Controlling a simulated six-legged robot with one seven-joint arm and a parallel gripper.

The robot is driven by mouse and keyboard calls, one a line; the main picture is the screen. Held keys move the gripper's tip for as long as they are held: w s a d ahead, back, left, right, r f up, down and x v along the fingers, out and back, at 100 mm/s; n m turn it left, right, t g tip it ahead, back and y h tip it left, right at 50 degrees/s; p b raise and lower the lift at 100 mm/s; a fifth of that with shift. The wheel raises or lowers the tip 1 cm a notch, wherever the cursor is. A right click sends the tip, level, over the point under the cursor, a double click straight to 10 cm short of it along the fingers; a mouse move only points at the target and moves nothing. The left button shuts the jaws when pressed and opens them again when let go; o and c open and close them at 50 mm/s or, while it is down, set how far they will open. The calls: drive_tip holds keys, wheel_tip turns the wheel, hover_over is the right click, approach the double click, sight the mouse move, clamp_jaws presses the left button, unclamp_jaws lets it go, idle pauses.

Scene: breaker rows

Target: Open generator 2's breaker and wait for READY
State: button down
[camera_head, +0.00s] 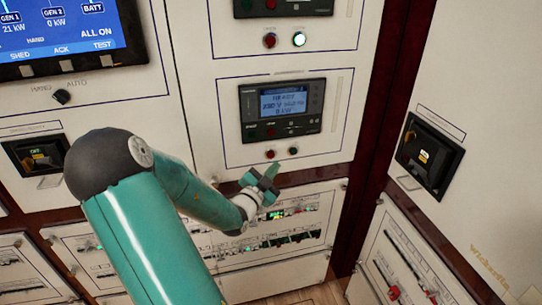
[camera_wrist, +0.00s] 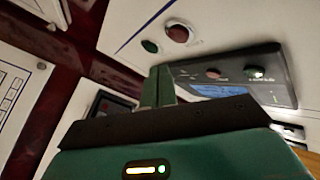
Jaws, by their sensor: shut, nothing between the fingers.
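The screen (camera_head: 60,30) at top left reads GEN 1 21 kW and GEN 2 0 kW. A generator controller (camera_head: 283,107) shows a lit display; its top line looks like READY, with about 230 V and 0 kW, in small, blurred text. Below it sit a red button (camera_head: 270,154) and an unlit green button (camera_head: 293,151). The wrist view shows the red button (camera_wrist: 178,33), green button (camera_wrist: 150,46) and tilted controller (camera_wrist: 285,85). My gripper (camera_head: 262,184) is shut and empty just below the buttons, apart from them as far as I can tell; its fingers (camera_wrist: 158,88) overlap the controller's edge.
An upper controller (camera_head: 283,6) has a red button (camera_head: 270,40) and a lit green one (camera_head: 299,39). A breaker row (camera_head: 285,239) lies below my gripper.

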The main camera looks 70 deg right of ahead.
drive_tip(key=shift+s+a, duration=0.3)
drive_tip(key=shift+a, duration=0.25)
drive_tip(key=shift+s+a, duration=0.3)
drive_tip(key=shift+a, duration=0.2)
